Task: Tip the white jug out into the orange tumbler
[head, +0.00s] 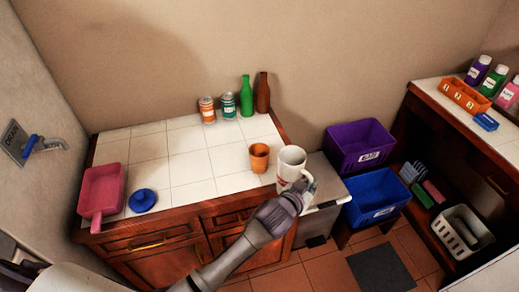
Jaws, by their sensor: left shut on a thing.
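The white jug (290,161) is at the right front edge of the tiled counter, upright or nearly so. My left gripper (302,187) is shut on the white jug at its right side, and its fingers partly hide the jug's lower part. The orange tumbler (259,157) stands upright on the counter just left of the jug, with a small gap between them. I cannot see what is inside the jug. My right gripper is not in view.
Two cans (207,110), a green bottle (246,96) and a brown bottle (263,93) stand at the counter's back. A pink dustpan-like tray (101,190) and blue lid (143,200) lie left. Purple (358,144) and blue bins (376,197) stand right. The counter's middle is clear.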

